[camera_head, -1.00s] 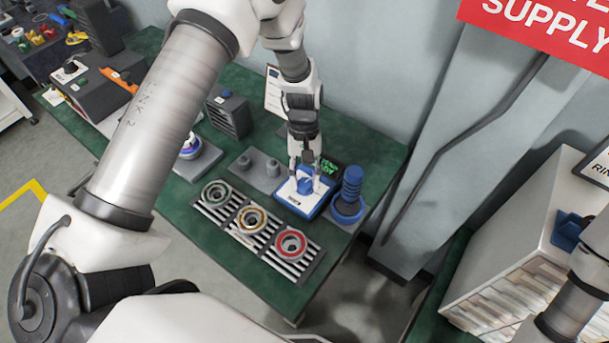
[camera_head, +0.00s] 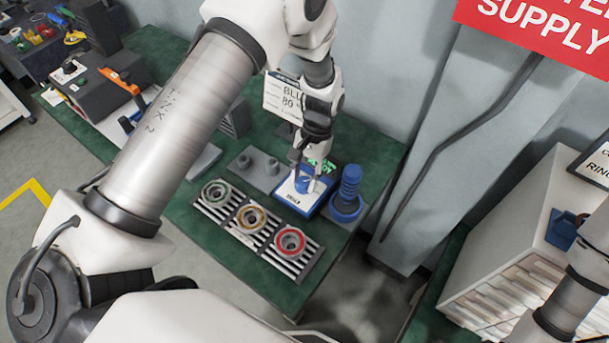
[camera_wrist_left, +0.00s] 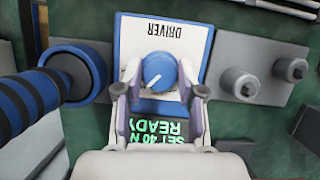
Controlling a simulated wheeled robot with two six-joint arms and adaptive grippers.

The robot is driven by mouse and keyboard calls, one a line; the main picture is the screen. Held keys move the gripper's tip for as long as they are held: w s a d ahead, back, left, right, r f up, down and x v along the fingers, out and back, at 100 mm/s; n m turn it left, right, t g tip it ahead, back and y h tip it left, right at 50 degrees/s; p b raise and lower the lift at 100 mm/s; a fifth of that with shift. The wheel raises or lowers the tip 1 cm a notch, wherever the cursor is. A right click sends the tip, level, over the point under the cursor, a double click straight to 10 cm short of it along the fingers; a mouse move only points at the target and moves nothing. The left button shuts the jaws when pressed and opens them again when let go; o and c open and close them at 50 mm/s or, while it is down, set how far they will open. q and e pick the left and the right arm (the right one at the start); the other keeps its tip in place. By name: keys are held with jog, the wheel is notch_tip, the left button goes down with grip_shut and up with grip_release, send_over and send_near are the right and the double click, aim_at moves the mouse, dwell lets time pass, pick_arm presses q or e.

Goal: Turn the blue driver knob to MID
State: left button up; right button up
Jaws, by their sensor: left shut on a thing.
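The blue driver knob (camera_wrist_left: 159,72) sits on a white plate labelled DRIVER (camera_wrist_left: 186,40) with a blue border. A white pointer line on the knob slants toward lower left in the wrist view. My left gripper (camera_wrist_left: 159,88) has one finger on each side of the knob and is shut on it. In the head view my left gripper (camera_head: 307,178) comes down from above onto the driver box (camera_head: 293,201), partly covering the knob. A display (camera_wrist_left: 160,135) shows green text, "SET 40 N READY". No MID marking is readable. My right gripper is not visible.
A blue ribbed cylinder (camera_head: 349,187) stands close beside the driver box. A grey plate (camera_head: 258,170) with two pegs lies on its other side. A slatted rack (camera_head: 251,227) with three rings is in front. The green bench's right end (camera_head: 379,150) is clear.

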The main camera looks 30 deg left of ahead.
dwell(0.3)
pick_arm(q)
jog(key=o, duration=1.1)
jog(key=v, duration=1.2)
